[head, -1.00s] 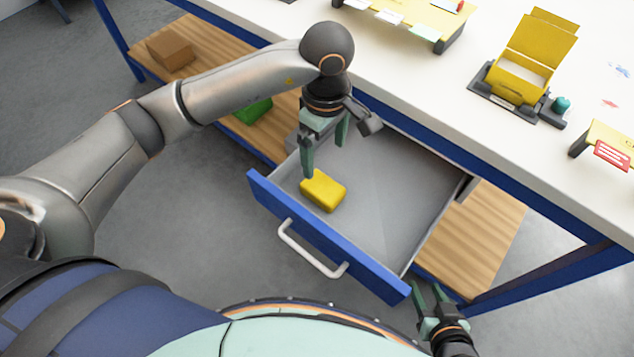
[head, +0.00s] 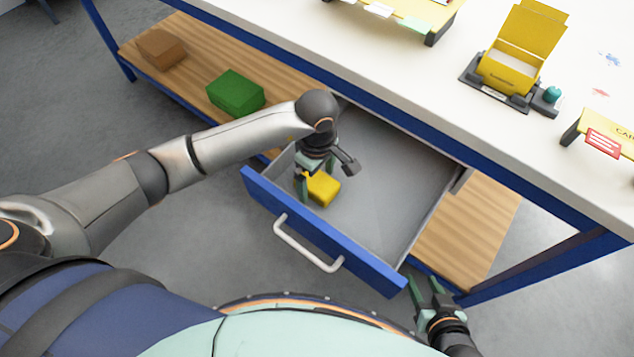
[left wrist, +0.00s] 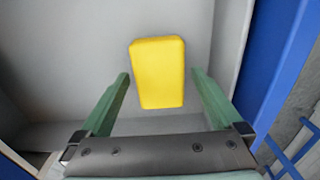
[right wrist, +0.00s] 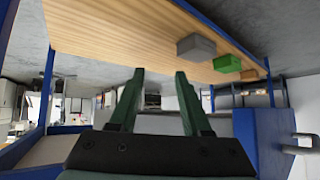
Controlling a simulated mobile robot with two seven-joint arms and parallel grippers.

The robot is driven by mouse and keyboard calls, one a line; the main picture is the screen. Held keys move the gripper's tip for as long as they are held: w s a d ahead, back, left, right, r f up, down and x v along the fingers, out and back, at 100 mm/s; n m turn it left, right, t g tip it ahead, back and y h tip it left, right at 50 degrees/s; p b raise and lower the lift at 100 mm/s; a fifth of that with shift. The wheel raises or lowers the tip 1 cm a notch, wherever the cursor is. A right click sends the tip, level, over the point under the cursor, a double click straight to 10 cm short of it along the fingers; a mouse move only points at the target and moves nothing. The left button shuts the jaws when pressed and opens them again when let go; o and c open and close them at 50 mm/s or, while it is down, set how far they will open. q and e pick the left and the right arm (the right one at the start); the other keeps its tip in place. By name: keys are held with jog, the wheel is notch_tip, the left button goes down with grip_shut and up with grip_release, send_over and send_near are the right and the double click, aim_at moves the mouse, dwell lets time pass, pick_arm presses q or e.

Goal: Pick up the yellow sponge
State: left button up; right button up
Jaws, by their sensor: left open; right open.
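The yellow sponge (head: 323,189) lies on the floor of the open drawer (head: 385,190), near its left front corner. My left gripper (head: 310,187) is down inside the drawer at the sponge, partly covering it. In the left wrist view the sponge (left wrist: 158,72) sits ahead of and partly between the two open green fingers of the left gripper (left wrist: 163,85), with a gap on each side. My right gripper (head: 424,287) is open and empty beside the drawer's right front corner; its open fingers (right wrist: 158,90) also show in the right wrist view.
The drawer's blue front (head: 320,235) with a white handle (head: 305,245) stands close to my left gripper. The white worktop (head: 420,75) is above and behind. A green box (head: 236,93) and a brown box (head: 161,50) sit on the wooden lower shelf (head: 195,68).

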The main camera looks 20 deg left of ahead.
pick_arm(q)
jog(key=shift+c, duration=0.2)
jog(key=c, duration=1.2)
